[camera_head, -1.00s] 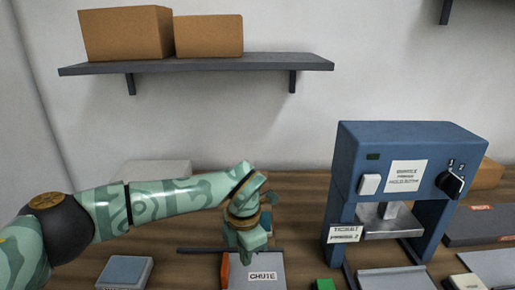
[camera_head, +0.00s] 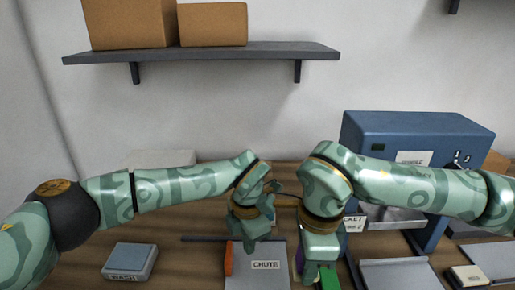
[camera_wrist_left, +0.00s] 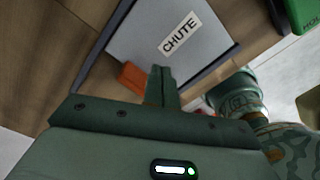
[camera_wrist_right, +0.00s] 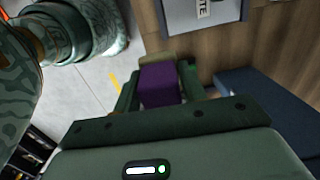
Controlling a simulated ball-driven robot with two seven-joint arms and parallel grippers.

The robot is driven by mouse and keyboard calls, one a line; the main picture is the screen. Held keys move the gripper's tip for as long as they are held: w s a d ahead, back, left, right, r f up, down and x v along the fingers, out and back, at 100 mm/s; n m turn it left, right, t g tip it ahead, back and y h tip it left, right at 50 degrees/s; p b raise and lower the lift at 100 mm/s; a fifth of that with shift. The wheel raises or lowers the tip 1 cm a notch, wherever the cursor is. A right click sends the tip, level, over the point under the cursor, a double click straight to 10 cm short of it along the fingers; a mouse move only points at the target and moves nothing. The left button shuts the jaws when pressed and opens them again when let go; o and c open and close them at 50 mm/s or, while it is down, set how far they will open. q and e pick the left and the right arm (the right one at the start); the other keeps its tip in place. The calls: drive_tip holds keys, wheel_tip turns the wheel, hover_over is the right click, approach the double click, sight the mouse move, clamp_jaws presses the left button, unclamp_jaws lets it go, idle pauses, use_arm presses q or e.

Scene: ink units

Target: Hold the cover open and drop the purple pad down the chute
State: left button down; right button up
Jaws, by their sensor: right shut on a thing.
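The grey chute cover (camera_head: 272,276), labelled CHUTE, lies on the table and looks flat. It also shows in the left wrist view (camera_wrist_left: 150,37). An orange tab (camera_wrist_left: 131,78) is at its edge. My left gripper (camera_head: 252,243) is over the cover's left part, its fingers together beside the tab in the left wrist view (camera_wrist_left: 161,82). I cannot tell whether they touch it. My right gripper (camera_head: 318,268) is right of the cover. In the right wrist view it is shut on the purple pad (camera_wrist_right: 158,84), which is mostly hidden in the head view.
A green block (camera_head: 329,277) is beside my right gripper. A blue machine (camera_head: 400,131) stands at the back right, partly behind my right arm. A grey-blue block labelled WASH (camera_head: 131,259) lies at the left. A shelf with brown boxes (camera_head: 213,25) hangs above.

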sight(249, 264)
drive_tip(key=shift+s+f, duration=0.1)
drive_tip(key=shift+f, duration=1.95)
use_arm(q)
drive_tip(key=shift+f, duration=0.1)
use_arm(e)
drive_tip(key=shift+d, duration=0.1)
use_arm(q)
drive_tip(key=shift+f, duration=2.5)
drive_tip(key=shift+r, duration=0.3)
drive_tip(key=shift+a, duration=7.35)
use_arm(e)
drive_tip(key=w+a+f, duration=0.1)
drive_tip(key=w+a, duration=0.7)
drive_tip(key=w, duration=0.2)
